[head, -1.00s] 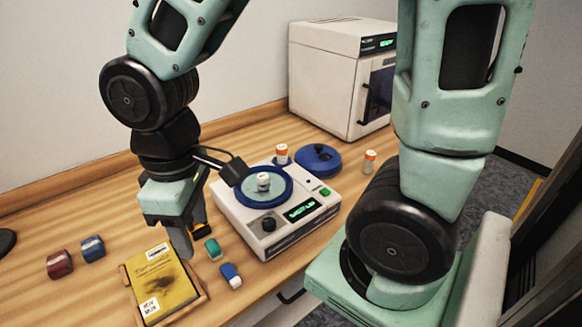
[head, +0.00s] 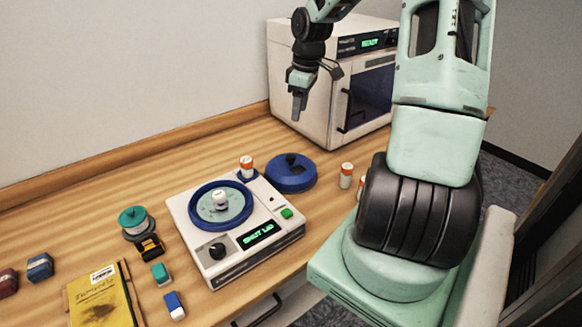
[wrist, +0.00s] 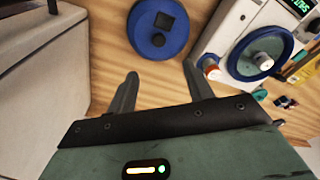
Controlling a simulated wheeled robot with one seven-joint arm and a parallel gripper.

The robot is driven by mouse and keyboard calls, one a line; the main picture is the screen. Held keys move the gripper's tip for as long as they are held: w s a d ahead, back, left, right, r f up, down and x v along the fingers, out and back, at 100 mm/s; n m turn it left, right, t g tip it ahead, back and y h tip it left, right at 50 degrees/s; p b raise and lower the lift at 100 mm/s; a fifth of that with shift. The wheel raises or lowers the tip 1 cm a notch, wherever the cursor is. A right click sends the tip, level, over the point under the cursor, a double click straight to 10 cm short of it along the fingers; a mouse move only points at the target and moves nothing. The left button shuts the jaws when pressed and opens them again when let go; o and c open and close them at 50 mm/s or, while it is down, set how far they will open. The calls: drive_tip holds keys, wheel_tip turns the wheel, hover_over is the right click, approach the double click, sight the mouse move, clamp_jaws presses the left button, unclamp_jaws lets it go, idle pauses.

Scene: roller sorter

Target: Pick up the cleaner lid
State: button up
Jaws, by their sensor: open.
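The cleaner lid, a round blue disc (head: 291,172) with a dark knob on top, lies on the wooden table behind and right of the cleaner. In the wrist view the lid (wrist: 150,42) is at the top, just beyond my fingertips. The cleaner, a white box (head: 262,262) with a round blue-rimmed bowl and a lit green display, stands uncovered at its front left. A small white-capped piece sits in the bowl. My gripper (head: 299,112) is raised above the lid, apart from it. In the wrist view its two fingers (wrist: 159,76) are spread with nothing between them.
A white oven-like cabinet (head: 302,75) stands close behind my gripper. Orange-capped bottles (head: 246,167) (head: 346,176) stand on either side of the lid. A green-topped spool (head: 134,222), a yellow book (head: 98,300) and small blocks lie to the left.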

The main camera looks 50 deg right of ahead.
hover_over(292, 156)
drive_tip(key=s, duration=0.2)
drive_tip(key=f, duration=1.1)
drive_tip(key=shift+w+d+f+p, duration=0.25)
drive_tip(key=shift+d+f+p, duration=0.05)
drive_tip(key=shift+f+p, duration=0.1)
drive_tip(key=shift+w+a+f+p, duration=0.15)
drive_tip(key=shift+w+f+p, duration=0.1)
drive_tip(key=shift+f, duration=0.65)
drive_tip(key=shift+w+a+f+p, duration=0.1)
drive_tip(key=shift+w+f, duration=0.1)
drive_tip(key=shift+f, duration=0.7)
drive_tip(key=shift+w+a+f+p, duration=0.15)
drive_tip(key=shift+w+f+p, duration=0.1)
drive_tip(key=shift+f, duration=0.65)
drive_tip(key=c, duration=1.1)
